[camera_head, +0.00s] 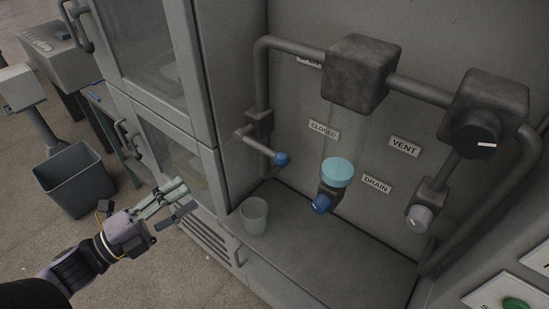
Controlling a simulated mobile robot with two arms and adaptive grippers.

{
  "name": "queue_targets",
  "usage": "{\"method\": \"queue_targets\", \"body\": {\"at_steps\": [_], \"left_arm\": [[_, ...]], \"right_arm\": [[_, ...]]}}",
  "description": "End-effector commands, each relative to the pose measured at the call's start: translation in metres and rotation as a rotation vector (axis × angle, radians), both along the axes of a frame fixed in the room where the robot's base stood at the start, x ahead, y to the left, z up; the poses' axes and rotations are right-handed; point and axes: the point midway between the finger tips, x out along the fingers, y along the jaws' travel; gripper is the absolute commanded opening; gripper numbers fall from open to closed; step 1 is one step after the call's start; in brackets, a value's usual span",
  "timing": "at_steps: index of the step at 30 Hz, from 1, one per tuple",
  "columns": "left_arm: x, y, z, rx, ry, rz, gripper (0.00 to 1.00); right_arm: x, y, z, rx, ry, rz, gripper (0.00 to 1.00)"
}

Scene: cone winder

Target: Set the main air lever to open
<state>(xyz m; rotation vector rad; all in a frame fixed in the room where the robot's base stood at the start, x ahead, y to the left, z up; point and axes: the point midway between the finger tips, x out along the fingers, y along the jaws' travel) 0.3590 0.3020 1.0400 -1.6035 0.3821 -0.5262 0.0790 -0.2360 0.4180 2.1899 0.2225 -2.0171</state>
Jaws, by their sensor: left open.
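The air lever (262,148) is a grey bar with a blue ball knob at its end. It sits on a valve on the left vertical pipe and slopes down to the right, its knob toward the CLOSED label (324,130). Another label (308,63) above is partly hidden by the pipework and cannot be read. My left gripper (184,198) is open and empty, in front of the cabinet, to the left of the lever and lower in the picture, apart from it. My right gripper is not in view.
A grey cup (254,215) stands on the ledge below the lever. A clear bowl with a blue drain knob (322,204) hangs to the right. A glass-door cabinet (155,75) stands left of the lever. A dark bin (75,180) is on the floor.

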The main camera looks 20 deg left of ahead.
Motion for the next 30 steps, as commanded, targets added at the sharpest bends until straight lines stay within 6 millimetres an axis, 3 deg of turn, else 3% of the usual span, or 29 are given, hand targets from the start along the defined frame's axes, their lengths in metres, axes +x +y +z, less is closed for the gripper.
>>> {"method": "queue_targets", "body": {"at_steps": [1, 3, 8, 30], "left_arm": [[-0.007, -0.017, 0.016, 0.022, -0.044, -0.057, 0.44], [-0.015, -0.034, 0.034, 0.044, -0.094, -0.111, 0.44], [-0.020, -0.052, 0.051, 0.058, -0.141, -0.163, 0.44], [0.051, -0.115, 0.071, 0.055, -0.141, -0.159, 0.44]], "right_arm": [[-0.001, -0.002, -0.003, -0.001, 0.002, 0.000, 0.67], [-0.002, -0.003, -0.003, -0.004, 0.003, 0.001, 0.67], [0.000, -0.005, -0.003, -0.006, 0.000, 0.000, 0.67], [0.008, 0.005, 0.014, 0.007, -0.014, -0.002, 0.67]]}}
